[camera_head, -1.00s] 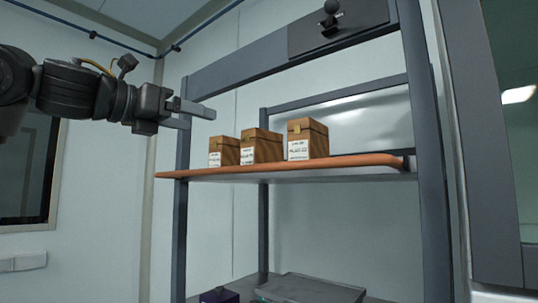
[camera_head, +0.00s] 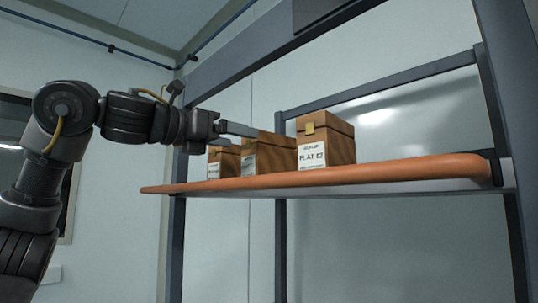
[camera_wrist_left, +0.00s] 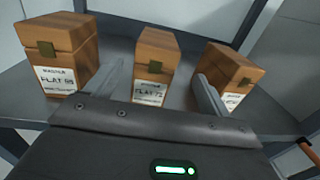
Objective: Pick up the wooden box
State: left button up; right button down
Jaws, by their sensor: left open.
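Three wooden boxes with brass-coloured clasps and white labels stand upright in a row on a shelf. In the head view they are the near right box (camera_head: 326,140), the middle box (camera_head: 270,155) and the far left box (camera_head: 224,162). In the left wrist view they are the left box (camera_wrist_left: 62,50), the middle box (camera_wrist_left: 156,62) and the right box (camera_wrist_left: 228,72). My left gripper (camera_head: 238,131) is open and empty, in front of the row. In the left wrist view its fingers (camera_wrist_left: 160,85) lie either side of the middle box's lower front. Contact cannot be told. My right gripper is not in view.
The shelf (camera_head: 400,170) has an orange front edge and is clear to the right of the boxes. Grey uprights (camera_head: 505,110) and a top beam frame the rack. In the left wrist view the shelf surface (camera_wrist_left: 120,25) shows between the boxes.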

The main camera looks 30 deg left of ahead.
aim_at(249, 142)
pick_arm(q)
jog(key=x, duration=0.3)
jog(key=shift+w+a+f, duration=0.1)
jog(key=shift+w+f, duration=0.1)
jog(key=shift+w, duration=0.1)
jog(key=shift+w+r+p, duration=0.1)
jog(key=shift+w+p, duration=0.2)
jog(key=shift+p, duration=0.3)
jog(key=shift+p+x, duration=0.95)
jog(key=shift+p, duration=0.2)
jog(key=shift+p+x, duration=0.35)
jog(key=shift+x, duration=0.9)
jog(key=shift+w+f, duration=0.3)
jog(key=shift+s, duration=0.15)
jog(key=shift+s+r, duration=0.1)
jog(key=shift+s, duration=0.15)
jog(key=c, duration=0.4)
jog(key=shift+w, duration=0.1)
jog(key=c, duration=1)
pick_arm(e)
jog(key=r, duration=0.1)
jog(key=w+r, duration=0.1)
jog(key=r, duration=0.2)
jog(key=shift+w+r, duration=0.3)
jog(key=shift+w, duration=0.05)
